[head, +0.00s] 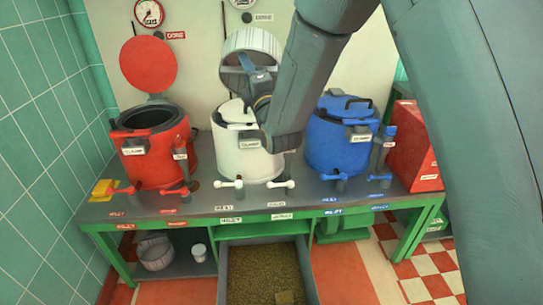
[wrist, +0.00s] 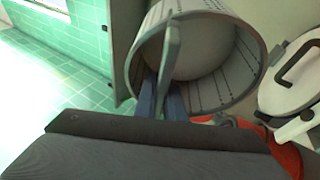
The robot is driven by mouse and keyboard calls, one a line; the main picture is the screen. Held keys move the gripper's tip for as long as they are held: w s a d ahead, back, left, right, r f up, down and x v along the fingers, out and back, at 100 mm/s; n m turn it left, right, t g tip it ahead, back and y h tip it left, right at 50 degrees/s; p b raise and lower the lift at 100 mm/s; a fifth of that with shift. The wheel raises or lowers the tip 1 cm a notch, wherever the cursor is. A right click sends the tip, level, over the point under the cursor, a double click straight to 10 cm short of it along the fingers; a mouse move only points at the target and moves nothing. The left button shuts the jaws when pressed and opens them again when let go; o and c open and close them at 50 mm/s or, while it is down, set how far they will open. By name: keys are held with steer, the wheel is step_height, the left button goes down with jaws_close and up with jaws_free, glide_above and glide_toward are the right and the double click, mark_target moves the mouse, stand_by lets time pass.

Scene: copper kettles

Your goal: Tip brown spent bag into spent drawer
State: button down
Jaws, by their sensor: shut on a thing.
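My gripper (head: 262,82) is above the white kettle, shut on the upright handle bar of a pale, perforated, round basket (head: 252,43). In the wrist view the basket (wrist: 246,70) is tilted with its open mouth towards the camera, and the blue fingers (wrist: 163,103) meet the bar at its rim. A smooth pale rounded surface shows inside the basket; I cannot tell whether it is a load or the bottom. No clearly brown bag shows. An open drawer (head: 305,262) below the bench front holds brown-green grainy matter and a small flat tan piece.
On the bench (head: 205,205) stand a red kettle (head: 150,165) with its lid raised, a white kettle (head: 240,155) and a blue lidded kettle (head: 335,148). Small taps line the front edge. A grey bucket (head: 155,252) sits on the lower shelf. A red box (head: 410,150) stands at right.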

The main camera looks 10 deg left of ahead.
steer(key=s+d+f+m+g+h+p, duration=0.35)
steer(key=d+f+m+g+h, duration=0.55)
steer(key=f+g, duration=0.4)
steer(key=s+f+m+g+p, duration=0.1)
steer(key=s+m+g, duration=0.1)
steer(key=s, duration=0.7)
steer(key=s+d+f+m+g+y+p, duration=0.1)
steer(key=s+f+m+g, duration=0.1)
steer(key=s, duration=0.7)
steer(key=shift+s+d+m+p, duration=0.15)
steer(key=shift+d+m+p, duration=0.05)
steer(key=shift+m+p, duration=0.1)
